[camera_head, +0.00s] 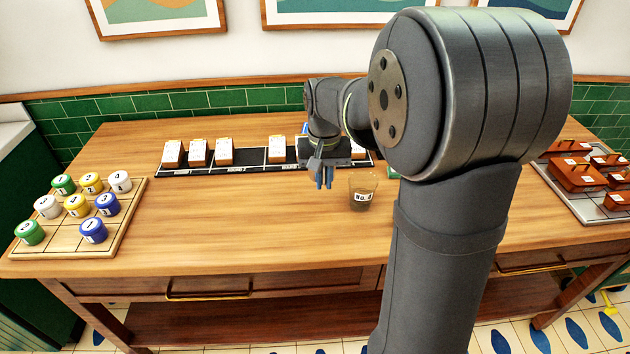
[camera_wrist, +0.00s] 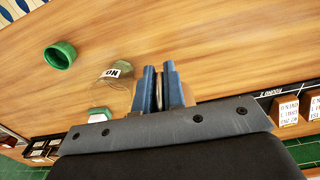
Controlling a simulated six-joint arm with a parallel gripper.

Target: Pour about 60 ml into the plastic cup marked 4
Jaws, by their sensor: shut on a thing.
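The clear plastic cup (camera_head: 362,193), labelled "No. 4", stands upright on the wooden table just right of my gripper (camera_head: 322,180) in the head view. Its lower part looks darker, but I cannot tell whether that is liquid. In the wrist view the cup (camera_wrist: 117,78) is left of my gripper's blue fingers (camera_wrist: 160,75), apart from them. The fingers are close together, pointing down in the head view, with a narrow brownish-grey thing between them that I cannot identify. No pouring vessel can be made out in the gripper.
A green open container (camera_wrist: 60,55) stands beyond the cup. A tray of labelled boxes (camera_head: 225,152) runs along the back. A wooden board (camera_head: 118,222) with numbered coloured jars is left; a tray with reddish-brown blocks (camera_head: 575,175) is right. The front middle table is clear.

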